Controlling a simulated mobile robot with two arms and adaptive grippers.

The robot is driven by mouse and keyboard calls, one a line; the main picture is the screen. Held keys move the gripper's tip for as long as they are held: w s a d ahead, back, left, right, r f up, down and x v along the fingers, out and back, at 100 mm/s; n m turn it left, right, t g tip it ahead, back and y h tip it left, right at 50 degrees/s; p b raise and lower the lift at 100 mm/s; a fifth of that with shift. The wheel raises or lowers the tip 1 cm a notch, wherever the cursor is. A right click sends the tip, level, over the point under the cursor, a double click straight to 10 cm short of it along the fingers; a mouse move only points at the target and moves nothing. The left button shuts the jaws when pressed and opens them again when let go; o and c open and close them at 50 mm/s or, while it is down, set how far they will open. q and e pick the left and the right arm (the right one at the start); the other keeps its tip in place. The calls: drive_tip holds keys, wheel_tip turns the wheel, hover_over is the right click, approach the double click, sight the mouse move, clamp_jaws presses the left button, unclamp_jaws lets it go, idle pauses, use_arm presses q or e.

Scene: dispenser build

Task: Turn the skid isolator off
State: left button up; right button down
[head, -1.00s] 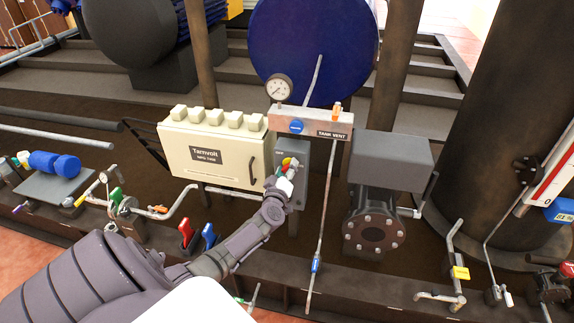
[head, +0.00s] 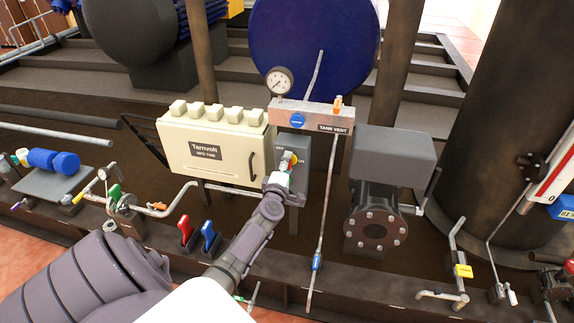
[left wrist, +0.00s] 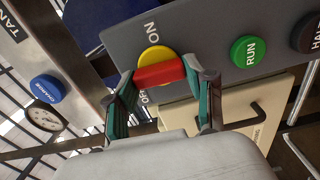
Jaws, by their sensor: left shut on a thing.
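The skid isolator is a yellow round knob (left wrist: 156,54) with a red handle (left wrist: 160,74) on a grey panel. In the left wrist view, an ON label (left wrist: 152,32) is above the knob and an OFF label (left wrist: 145,97) is below it, partly hidden. The handle lies crosswise in that picture; I cannot tell which label it points to. My left gripper (left wrist: 163,78) is shut on the red handle, a finger at each end. In the head view, the gripper (head: 281,174) is at the grey control box (head: 304,172) and covers most of the knob. My right gripper is not in view.
A green RUN button (left wrist: 246,51) and a dark HALT button (left wrist: 308,33) share the panel. The cream Tarnvolt cabinet (head: 235,165) stands just left. A TANK VENT bar (head: 310,117) with gauge (head: 280,80) is above, and a thin pipe (head: 325,205) runs down at the right.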

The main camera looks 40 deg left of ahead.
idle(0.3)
use_arm(q)
drive_tip(key=o, duration=1.2)
drive_tip(key=shift+c, duration=0.2)
drive_tip(key=v, duration=1.2)
